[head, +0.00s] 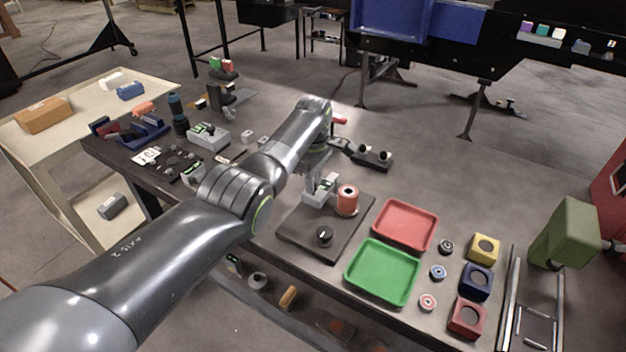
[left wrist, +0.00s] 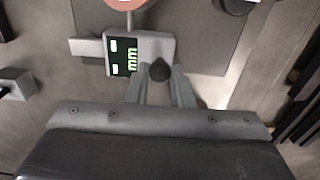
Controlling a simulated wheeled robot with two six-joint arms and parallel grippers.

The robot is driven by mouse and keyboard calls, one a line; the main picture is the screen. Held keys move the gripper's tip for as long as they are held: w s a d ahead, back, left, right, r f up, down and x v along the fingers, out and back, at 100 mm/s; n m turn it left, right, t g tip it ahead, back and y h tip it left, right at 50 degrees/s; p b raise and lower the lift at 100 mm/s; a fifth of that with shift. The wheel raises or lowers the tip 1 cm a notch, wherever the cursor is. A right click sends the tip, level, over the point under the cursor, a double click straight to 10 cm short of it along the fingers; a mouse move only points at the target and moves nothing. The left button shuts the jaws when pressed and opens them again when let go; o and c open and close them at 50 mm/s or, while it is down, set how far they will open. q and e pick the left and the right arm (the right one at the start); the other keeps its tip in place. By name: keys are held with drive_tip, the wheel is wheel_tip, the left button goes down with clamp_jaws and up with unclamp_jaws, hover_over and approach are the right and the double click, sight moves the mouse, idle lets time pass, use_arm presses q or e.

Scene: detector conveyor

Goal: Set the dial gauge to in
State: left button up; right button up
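The dial gauge (head: 318,192) stands on a dark base plate (head: 296,240) beside an orange cylinder (head: 347,200). My right gripper is not in view.
A red tray (head: 405,226) and a green tray (head: 382,272) lie to the right, with rings and coloured blocks beyond. A black fixture (head: 372,156) lies behind the gauge.

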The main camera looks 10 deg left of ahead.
use_arm(q)
drive_tip(key=o, duration=0.5)
drive_tip(key=shift+c, duration=0.2)
drive_tip(key=shift+r, duration=0.4)
wheel_tip(320, 180, up, 16)
drive_tip(key=b, duration=0.3)
drive_tip(key=shift+r, duration=0.25)
